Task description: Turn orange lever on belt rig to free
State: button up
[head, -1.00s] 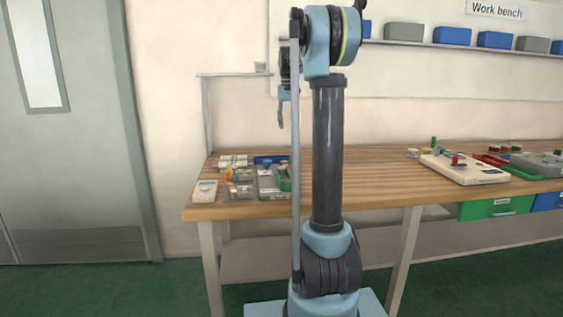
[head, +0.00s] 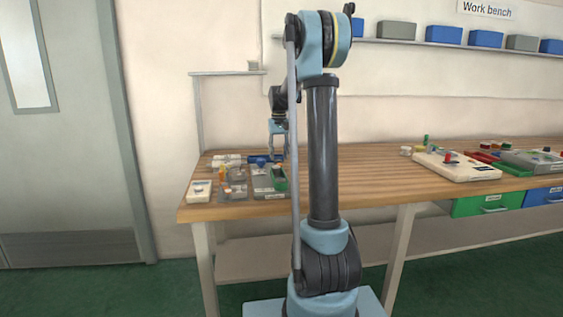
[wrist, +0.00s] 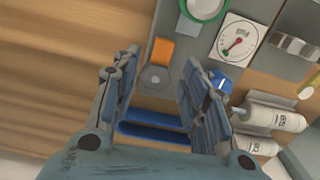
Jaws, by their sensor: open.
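In the wrist view a small orange piece (wrist: 161,50), which looks like the lever, lies on a grey panel (wrist: 165,20) beside a round grey pivot (wrist: 153,78). My gripper (wrist: 159,65) is open and empty, with one finger on each side of the pivot. The orange piece shows in the gap toward the fingertips. I cannot tell the height above the panel, and no contact shows. In the head view my gripper (head: 278,156) points down over the back of the left bench group. The lever is too small to make out there.
Close right of the fingers are a blue fitting (wrist: 220,82), a dial gauge (wrist: 237,40) and white cylinders (wrist: 275,118). A green ring (wrist: 205,8) is above. A blue bar (wrist: 150,133) shows between the finger bases. The bench middle (head: 365,175) is clear.

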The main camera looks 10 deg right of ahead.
jog(key=shift+f, duration=1.5)
